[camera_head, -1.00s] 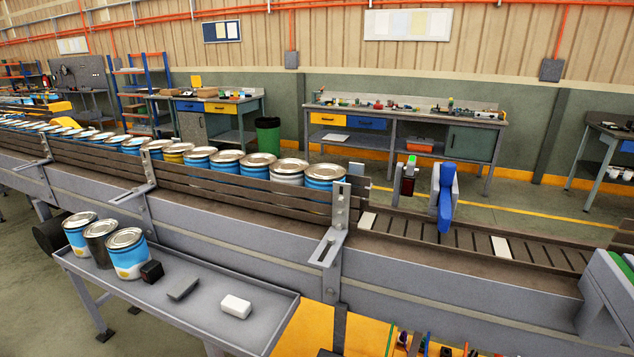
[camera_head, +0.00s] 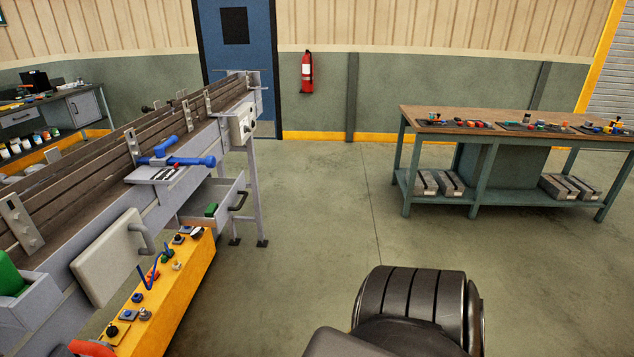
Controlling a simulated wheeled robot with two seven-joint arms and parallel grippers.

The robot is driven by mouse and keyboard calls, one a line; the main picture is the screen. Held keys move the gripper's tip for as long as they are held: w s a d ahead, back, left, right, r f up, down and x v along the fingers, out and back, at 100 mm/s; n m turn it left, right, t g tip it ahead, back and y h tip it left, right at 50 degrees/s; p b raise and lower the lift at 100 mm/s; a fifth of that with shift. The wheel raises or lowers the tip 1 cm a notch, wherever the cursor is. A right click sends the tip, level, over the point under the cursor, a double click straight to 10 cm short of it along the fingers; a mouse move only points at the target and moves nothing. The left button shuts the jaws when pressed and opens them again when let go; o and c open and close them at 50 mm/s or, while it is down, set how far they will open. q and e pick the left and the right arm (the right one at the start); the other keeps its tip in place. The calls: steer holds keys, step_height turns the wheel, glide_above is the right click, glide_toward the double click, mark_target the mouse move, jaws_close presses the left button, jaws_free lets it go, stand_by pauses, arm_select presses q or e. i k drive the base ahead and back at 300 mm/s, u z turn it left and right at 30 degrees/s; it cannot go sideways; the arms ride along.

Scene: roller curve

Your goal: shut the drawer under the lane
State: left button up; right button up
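The drawer (camera_head: 220,190) under the conveyor lane (camera_head: 90,180) stands pulled out toward the open floor, near the lane's far end. It is a grey box with a dark bar handle (camera_head: 238,200) on its front, and a green item (camera_head: 211,209) shows inside it. The drawer's near lower part is partly hidden behind the yellow control panel. Neither of my grippers is in view. A dark, rounded part of my own body shows at the bottom centre, well apart from the drawer.
A yellow control panel (camera_head: 180,283) and a light hinged-looking plate with a handle (camera_head: 108,256) stick out from the lane's near side. A workbench (camera_head: 500,135) stands at the right. A fire extinguisher (camera_head: 307,72) hangs on the back wall. The floor (camera_head: 320,220) between is clear.

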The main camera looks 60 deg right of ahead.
mark_target(226, 192)
steer(key=z, duration=1.45)
steer(key=k, duration=0.6)
steer(key=z, duration=0.8)
steer(key=i, duration=1.8)
steer(key=u, duration=0.9)
steer(key=i, duration=0.75)
steer(key=u, duration=0.75)
